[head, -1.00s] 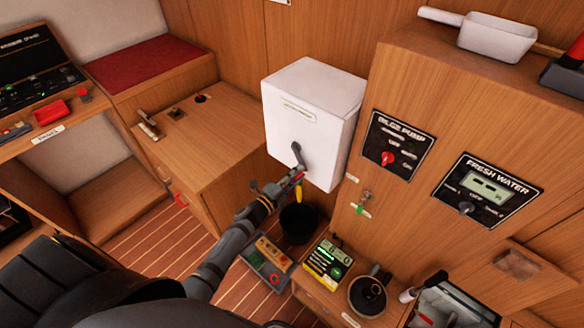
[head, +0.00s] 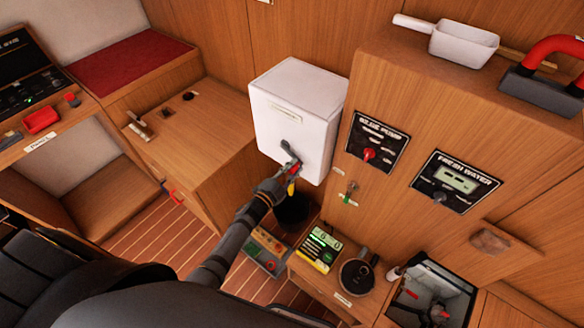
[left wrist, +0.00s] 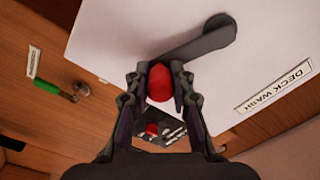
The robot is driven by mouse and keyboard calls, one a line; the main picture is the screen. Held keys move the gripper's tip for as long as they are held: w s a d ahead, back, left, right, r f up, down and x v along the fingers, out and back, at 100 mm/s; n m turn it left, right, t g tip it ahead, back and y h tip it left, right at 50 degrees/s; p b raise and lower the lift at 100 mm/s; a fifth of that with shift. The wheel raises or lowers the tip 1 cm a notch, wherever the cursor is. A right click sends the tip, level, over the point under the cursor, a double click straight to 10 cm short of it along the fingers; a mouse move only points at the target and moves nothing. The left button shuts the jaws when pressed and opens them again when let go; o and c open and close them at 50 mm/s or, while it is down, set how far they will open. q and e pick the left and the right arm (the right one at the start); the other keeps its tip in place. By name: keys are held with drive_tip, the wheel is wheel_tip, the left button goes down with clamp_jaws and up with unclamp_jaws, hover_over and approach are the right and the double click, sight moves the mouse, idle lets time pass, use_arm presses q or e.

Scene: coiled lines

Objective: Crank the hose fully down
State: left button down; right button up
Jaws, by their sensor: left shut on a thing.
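The white box (head: 310,100) on the wooden wall carries a dark crank arm (head: 287,148), which slants down and right from its hub. In the left wrist view the box front (left wrist: 150,25) shows a "DECK WASH" label, and the crank arm (left wrist: 195,45) ends near a red knob (left wrist: 160,82). My left gripper (head: 290,172) is at the crank's lower end; in the wrist view its fingers (left wrist: 160,85) are shut on the red knob. A yellow piece (head: 291,187) hangs just below the box, partly behind the gripper. No length of hose shows clearly. My right gripper is out of view.
A dark bucket (head: 293,212) stands below the box. The bilge pump panel (head: 376,140) and a small green-handled valve (head: 350,190) are to the right. A wooden cabinet (head: 190,125) stands left, with open striped floor in front.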

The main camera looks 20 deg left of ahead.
use_arm(q)
drive_tip(key=shift+s+f, duration=0.1)
drive_tip(key=shift+f, duration=0.05)
drive_tip(key=c, duration=1.4)
unclamp_jaws()
drive_tip(key=shift+d, duration=0.1)
drive_tip(key=shift+o, duration=1.4)
drive_tip(key=shift+s, duration=0.1)
drive_tip(key=v, duration=1.1)
drive_tip(key=shift+s, duration=0.35)
